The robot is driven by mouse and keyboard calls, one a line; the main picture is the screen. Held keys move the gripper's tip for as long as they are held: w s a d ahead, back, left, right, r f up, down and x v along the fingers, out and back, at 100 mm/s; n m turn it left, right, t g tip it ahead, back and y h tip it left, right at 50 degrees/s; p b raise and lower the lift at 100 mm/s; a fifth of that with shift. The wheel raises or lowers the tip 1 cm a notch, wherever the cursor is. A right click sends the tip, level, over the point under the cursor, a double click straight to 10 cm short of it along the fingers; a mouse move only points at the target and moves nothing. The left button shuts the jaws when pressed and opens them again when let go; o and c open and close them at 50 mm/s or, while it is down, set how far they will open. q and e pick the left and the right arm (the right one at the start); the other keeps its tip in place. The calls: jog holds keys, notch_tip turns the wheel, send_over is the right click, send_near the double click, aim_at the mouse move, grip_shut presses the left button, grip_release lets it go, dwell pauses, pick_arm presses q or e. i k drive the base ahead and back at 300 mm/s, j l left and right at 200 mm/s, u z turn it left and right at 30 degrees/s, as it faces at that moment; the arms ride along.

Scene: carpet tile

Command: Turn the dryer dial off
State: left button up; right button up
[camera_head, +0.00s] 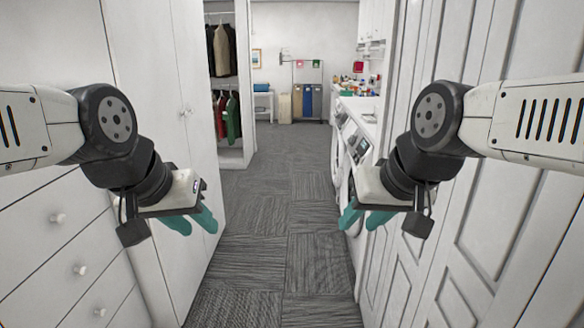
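White front-loading laundry machines (346,150) stand in a row along the right wall, further down the aisle. Their slanted control panels (356,147) show small and at a steep angle. I cannot tell which machine is the dryer or make out its dial. My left gripper (191,221) hangs at the left with teal fingers spread apart and nothing between them. My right gripper (363,218) hangs at the right with teal fingers apart and empty. Its fingers overlap the nearest machine in the picture, but it touches nothing that I can see.
White drawers (62,260) and tall cabinets (160,90) line the left side. White panelled doors (450,240) close in on the right. The grey carpet-tile aisle (270,220) is clear ahead. An open closet with hanging clothes (222,50) and blue bins (307,101) are further back.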

aim_at(352, 140)
jog(key=i, duration=2.05)
jog(key=i+j+z, duration=0.15)
jog(key=i, duration=0.55)
jog(key=i+j+z, duration=0.15)
jog(key=i, duration=0.6)
